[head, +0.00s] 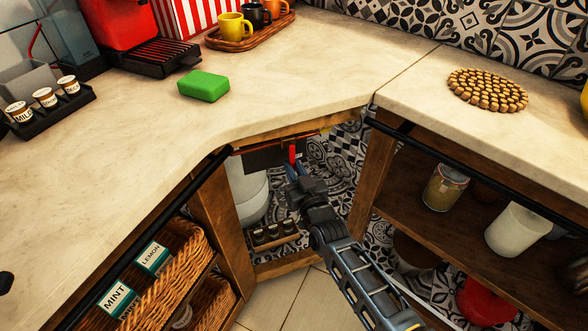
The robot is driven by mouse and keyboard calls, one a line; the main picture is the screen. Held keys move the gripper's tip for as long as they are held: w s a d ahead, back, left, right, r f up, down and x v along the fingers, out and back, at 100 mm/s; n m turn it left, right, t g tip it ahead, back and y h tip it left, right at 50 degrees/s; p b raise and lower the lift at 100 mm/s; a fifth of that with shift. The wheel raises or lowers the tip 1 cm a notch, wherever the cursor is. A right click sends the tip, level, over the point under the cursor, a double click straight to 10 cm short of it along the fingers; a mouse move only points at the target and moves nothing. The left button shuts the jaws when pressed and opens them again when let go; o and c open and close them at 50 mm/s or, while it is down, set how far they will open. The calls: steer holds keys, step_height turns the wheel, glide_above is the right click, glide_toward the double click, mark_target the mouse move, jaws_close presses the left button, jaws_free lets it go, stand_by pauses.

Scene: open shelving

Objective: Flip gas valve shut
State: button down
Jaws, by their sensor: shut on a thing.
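The red gas valve handle (292,154) shows inside the open corner compartment under the counter, near its top. It points upward in the head view. My gripper (293,170) reaches into the compartment from below right and is shut on the lower part of the red handle. The gripper and wrist hide the valve body and the handle's lower end.
A whitish cylinder (247,190) stands at the compartment's left. A small rack of jars (272,234) sits low inside. Wooden posts and the countertop (300,75) edge frame the opening closely. Open shelves (410,195) with jars lie to the right, wicker baskets (180,270) to the left.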

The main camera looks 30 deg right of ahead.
steer(key=c, duration=1.1)
jaws_free()
steer(key=shift+s, duration=0.1)
steer(key=shift+s+a+f+p, duration=0.15)
steer(key=shift+s+p, duration=0.1)
steer(key=shift+s, duration=1)
steer(key=shift+s+a+r+p, duration=0.1)
steer(key=shift+s+a+p, duration=0.1)
steer(key=shift+s, duration=1.1)
steer(key=shift+s+a+f+p, duration=0.1)
steer(key=shift+s+p, duration=0.15)
steer(key=shift+s, duration=1)
steer(key=s+a+r+n+g+y+p, duration=0.1)
steer(key=s+r+p, duration=0.15)
steer(key=s, duration=0.95)
steer(key=s+a+r+p, duration=0.15)
steer(key=s+r, duration=0.25)
steer(key=s, duration=0.8)
steer(key=s+r+p, duration=0.1)
steer(key=s+r, duration=0.4)
steer(key=r, duration=0.1)
steer(key=s+a+r+g+p, duration=0.1)
steer(key=s+r, duration=0.5)
steer(key=r, duration=0.1)
steer(key=s+r+g+y+p, duration=0.1)
steer(key=s+r+p, duration=0.1)
steer(key=s+r, duration=0.4)
steer(key=shift+s+a+r, duration=0.1)
steer(key=shift+a+r, duration=0.1)
steer(key=shift+r, duration=0.1)
